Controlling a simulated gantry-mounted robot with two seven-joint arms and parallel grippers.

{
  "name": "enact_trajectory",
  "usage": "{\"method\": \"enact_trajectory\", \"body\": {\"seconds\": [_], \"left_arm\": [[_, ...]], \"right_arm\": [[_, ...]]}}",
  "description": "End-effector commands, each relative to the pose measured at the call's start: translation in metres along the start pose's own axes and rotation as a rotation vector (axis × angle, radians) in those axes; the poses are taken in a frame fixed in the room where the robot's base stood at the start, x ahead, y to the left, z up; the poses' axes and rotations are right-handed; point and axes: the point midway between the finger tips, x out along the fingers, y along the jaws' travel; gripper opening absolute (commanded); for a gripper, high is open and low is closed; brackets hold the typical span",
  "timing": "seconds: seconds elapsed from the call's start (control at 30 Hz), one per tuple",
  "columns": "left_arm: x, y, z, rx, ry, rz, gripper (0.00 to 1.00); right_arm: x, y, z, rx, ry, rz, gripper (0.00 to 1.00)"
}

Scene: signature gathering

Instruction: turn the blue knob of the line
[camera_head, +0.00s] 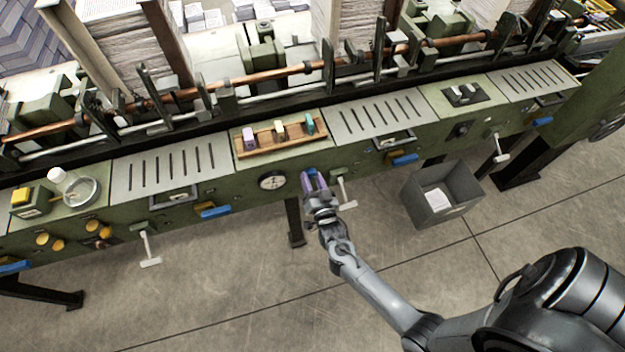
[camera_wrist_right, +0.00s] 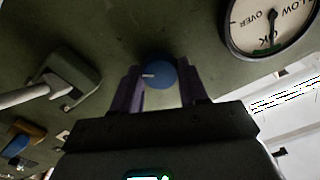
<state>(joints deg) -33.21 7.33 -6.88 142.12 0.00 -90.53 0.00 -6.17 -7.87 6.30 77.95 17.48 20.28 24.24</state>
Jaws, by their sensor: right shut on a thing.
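The blue knob (camera_wrist_right: 161,73), round with a small white mark, sits on the green front panel of the line (camera_head: 235,192) in the right wrist view. My right gripper (camera_head: 313,181) reaches up to the panel from below, between the dial and a white-handled lever. In the wrist view its two purple-grey fingers (camera_wrist_right: 161,86) stand on either side of the knob, shut on it. My left gripper is in neither view.
A round dial (camera_head: 271,181) sits just left of my right gripper; it also shows in the wrist view (camera_wrist_right: 271,22). A white-handled lever (camera_head: 347,195) sticks out close on the right. A grey bin (camera_head: 465,181) stands on the floor further right. Bare floor lies below.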

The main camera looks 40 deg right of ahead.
Motion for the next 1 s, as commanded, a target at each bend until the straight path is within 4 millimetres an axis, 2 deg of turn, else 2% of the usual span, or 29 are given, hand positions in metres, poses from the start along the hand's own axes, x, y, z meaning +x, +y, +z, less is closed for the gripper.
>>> {"method": "enact_trajectory", "body": {"seconds": [0.23, 0.67, 0.7, 0.83, 1.0], "left_arm": [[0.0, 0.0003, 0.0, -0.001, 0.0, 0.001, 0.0], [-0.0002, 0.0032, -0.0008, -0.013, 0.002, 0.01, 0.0], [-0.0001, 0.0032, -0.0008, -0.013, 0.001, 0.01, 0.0], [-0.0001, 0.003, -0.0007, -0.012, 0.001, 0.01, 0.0], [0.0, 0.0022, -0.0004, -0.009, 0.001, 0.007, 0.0]], "right_arm": [[0.0, -0.0007, 0.0, 0.071, 0.0, -0.001, 0.13], [0.0001, -0.0008, -0.0002, 0.082, 0.0, -0.001, 0.13], [0.0001, -0.0008, -0.0002, 0.081, 0.0, -0.001, 0.48], [0.0001, -0.0007, -0.0002, 0.081, 0.0, -0.001, 0.68], [0.0001, -0.0005, -0.0001, 0.081, 0.0, 0.0, 0.68]]}}
